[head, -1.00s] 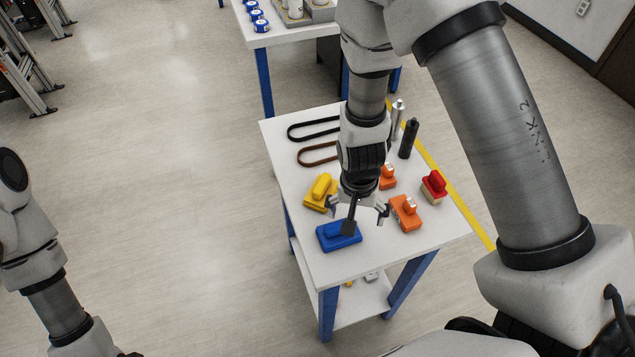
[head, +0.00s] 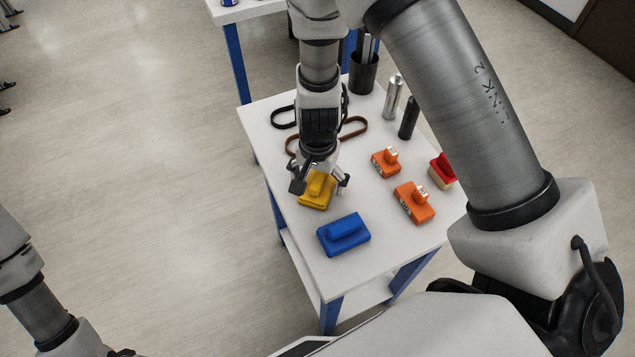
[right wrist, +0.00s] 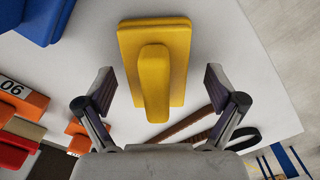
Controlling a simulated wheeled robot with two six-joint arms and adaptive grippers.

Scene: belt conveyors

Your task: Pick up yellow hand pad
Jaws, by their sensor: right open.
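The yellow hand pad (head: 317,190) lies on the white table, partly hidden by my right gripper in the head view. In the right wrist view the yellow pad (right wrist: 154,65) shows whole, with its raised handle on top, lying just beyond and between the fingertips. My right gripper (head: 320,184) is over the pad, and in the right wrist view its fingers (right wrist: 160,82) are spread apart with nothing between them held. My left arm is at the lower left of the head view; its gripper jaws cannot be made out.
On the table (head: 290,228) a blue pad (head: 343,234) lies in front of the yellow one. Orange blocks (head: 413,202) and a red-topped block (head: 443,170) are to the right. Belts (head: 353,127), cylinders (head: 408,118) and a black cup (head: 363,75) are toward the back.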

